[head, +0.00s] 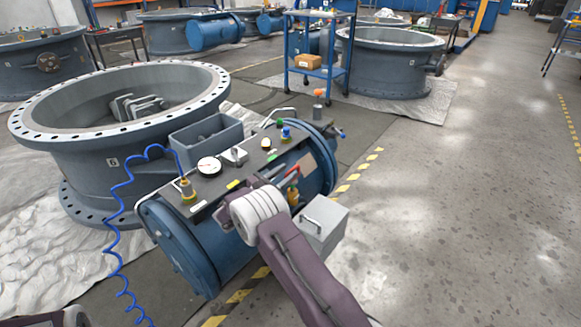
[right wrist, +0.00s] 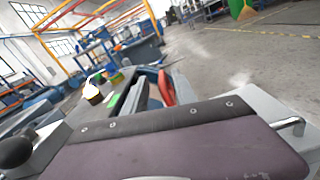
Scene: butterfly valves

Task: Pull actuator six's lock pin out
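Actuator six is the blue cylinder (head: 205,245) lying beside the large grey valve body (head: 90,165) marked 6. A dark plate with fittings lies along its top. A red-handled part (head: 293,191) stands near the plate's right end; I cannot tell whether it is the lock pin. A red part (right wrist: 167,90) also shows in the right wrist view. My right gripper (head: 274,178) is over the actuator top, close to the red-handled part. Its wrist hides part of the plate, and its finger gap is unclear. Only a bit of my left arm shows at the bottom left.
A white dial gauge (head: 209,166), a blue coiled hose (head: 116,230) and a grey open bin (head: 207,135) are at the actuator's left and back. A grey box (head: 320,222) sits right of my wrist. The floor at right is clear.

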